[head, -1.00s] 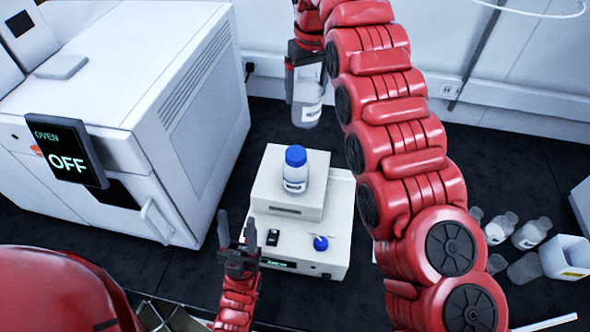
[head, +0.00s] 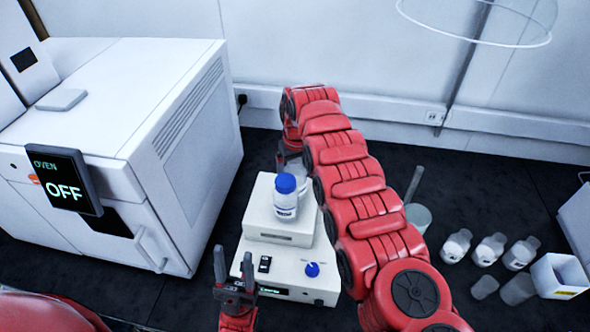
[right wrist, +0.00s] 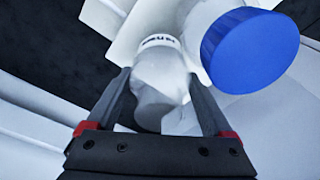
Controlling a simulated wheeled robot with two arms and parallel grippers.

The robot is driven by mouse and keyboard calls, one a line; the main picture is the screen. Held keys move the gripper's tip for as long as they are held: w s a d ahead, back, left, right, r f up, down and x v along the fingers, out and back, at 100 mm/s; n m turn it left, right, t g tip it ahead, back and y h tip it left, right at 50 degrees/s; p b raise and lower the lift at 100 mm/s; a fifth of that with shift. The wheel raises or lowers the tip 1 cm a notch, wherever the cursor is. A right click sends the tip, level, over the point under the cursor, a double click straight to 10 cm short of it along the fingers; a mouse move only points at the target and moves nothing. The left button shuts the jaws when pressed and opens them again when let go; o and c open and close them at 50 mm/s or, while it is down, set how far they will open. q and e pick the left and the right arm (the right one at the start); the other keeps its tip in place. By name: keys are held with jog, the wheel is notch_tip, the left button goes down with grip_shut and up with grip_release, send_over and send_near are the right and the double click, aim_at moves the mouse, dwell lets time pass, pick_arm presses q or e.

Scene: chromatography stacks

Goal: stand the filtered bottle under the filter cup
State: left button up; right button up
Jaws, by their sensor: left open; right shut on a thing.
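My right gripper (right wrist: 158,100) is shut on a clear bottle with a white label (right wrist: 160,80), which shows between its fingers in the right wrist view. In the head view this bottle (head: 297,170) is mostly hidden behind a blue-capped bottle (head: 286,200) and my right arm. The blue-capped bottle stands upright on the upper block of a white stepped instrument (head: 255,229). In the right wrist view its blue cap (right wrist: 250,50) is close beside the held bottle; I cannot tell whether they touch. My left gripper (head: 235,268) is open and empty by the instrument's front left. I cannot identify the filter cup for certain.
A white oven (head: 110,150) reading OFF stands at the left. To the right of my right arm are a clear vessel with a rod (head: 418,216), several small bottles (head: 489,250) and a white square container (head: 560,276). Dark bench is free between the instrument and oven.

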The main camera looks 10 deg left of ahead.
jog(key=shift+w+f, duration=0.1)
jog(key=o, duration=1.3)
